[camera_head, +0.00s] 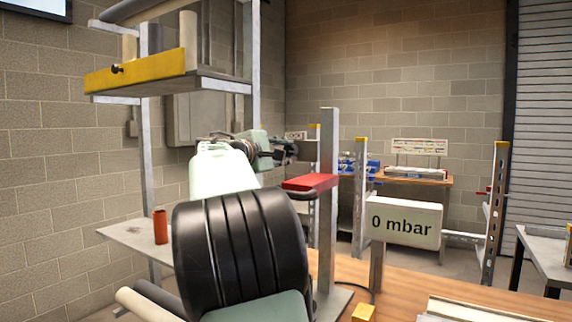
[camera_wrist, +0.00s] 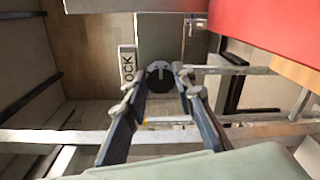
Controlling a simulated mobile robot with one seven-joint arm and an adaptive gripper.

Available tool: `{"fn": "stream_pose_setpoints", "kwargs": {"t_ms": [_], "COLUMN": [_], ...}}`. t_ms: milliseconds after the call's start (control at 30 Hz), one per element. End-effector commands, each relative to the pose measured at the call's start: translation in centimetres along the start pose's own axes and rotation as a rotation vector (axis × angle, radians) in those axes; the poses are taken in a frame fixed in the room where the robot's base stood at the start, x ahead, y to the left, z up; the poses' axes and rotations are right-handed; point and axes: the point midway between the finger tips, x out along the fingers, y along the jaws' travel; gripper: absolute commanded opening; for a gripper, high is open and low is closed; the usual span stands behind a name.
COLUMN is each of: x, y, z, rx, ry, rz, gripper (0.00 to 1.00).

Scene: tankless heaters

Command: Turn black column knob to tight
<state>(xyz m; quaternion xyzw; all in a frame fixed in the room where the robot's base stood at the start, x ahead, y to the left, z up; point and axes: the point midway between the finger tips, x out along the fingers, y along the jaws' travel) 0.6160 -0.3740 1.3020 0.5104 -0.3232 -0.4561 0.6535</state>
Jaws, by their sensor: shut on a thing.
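The black column knob (camera_wrist: 160,78) is a dark round knob with a light pointer mark, seen in the wrist view between my fingertips. My gripper (camera_wrist: 159,70) is shut on it, one finger on each side. A white label reading "OCK" (camera_wrist: 128,65), its first letter cut off or hidden, stands just left of the knob. In the head view my gripper (camera_head: 288,150) reaches to the grey metal column (camera_head: 328,210), above a red block (camera_head: 309,183). The knob itself cannot be made out there.
A display reading "0 mbar" (camera_head: 404,222) stands right of the column over the wooden table (camera_head: 450,291). A yellow-edged shelf (camera_head: 140,74) hangs at upper left. An orange-red cylinder (camera_head: 160,226) stands on a grey shelf at left. The red block also shows close by in the wrist view (camera_wrist: 270,30).

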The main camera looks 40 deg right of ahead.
Motion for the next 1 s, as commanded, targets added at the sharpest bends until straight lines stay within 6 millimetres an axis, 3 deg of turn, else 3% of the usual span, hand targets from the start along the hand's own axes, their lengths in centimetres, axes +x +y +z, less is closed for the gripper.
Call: {"fn": "stream_pose_setpoints", "kwargs": {"t_ms": [400, 1000], "x": [0.0, 0.01], "y": [-0.3, -0.1], "z": [-0.08, 0.02], "rx": [0.289, 0.382], "ry": [0.014, 0.017], "rz": [0.002, 0.001], "gripper": [0.0, 0.0]}}
